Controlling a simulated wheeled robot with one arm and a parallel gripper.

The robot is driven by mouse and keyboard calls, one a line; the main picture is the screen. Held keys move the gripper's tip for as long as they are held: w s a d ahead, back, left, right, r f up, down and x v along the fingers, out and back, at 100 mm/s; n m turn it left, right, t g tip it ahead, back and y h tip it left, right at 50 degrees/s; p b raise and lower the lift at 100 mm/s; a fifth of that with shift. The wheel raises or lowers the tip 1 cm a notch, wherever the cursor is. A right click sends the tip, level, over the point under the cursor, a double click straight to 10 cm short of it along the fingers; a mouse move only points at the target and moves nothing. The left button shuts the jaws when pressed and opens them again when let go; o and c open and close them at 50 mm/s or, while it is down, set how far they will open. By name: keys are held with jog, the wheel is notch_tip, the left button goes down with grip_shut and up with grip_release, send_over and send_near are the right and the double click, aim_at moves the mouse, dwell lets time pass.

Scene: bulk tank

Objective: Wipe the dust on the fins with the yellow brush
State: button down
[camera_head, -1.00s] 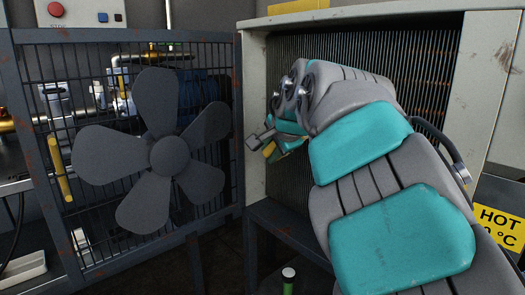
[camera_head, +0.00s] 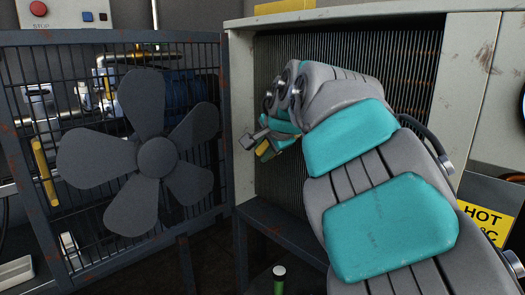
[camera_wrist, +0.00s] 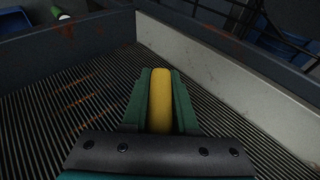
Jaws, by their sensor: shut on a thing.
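My gripper (camera_head: 262,142) is at the left part of the fin panel, in front of it. In the wrist view my gripper (camera_wrist: 161,100) is shut on the yellow brush (camera_wrist: 161,98), between two green fingers. A bit of the yellow brush shows in the head view (camera_head: 262,147); its bristles are hidden. The fins (camera_head: 405,85) are dark, closely spaced vertical strips in a pale frame, partly hidden by my arm. Brownish marks, possibly dust, show on the fins in the wrist view (camera_wrist: 78,101). Whether the brush touches the fins I cannot tell.
A grey fan (camera_head: 157,157) on an open mesh door (camera_head: 205,215) stands left of the fins. The pale frame wall (camera_head: 243,120) rises close beside my gripper. A yellow HOT sign (camera_head: 490,220) is at the right. A green cylinder (camera_head: 279,285) stands below.

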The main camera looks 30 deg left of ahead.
jog(key=shift+w+d, duration=0.25)
jog(key=shift+w, duration=0.6)
jog(key=shift+d, duration=0.1)
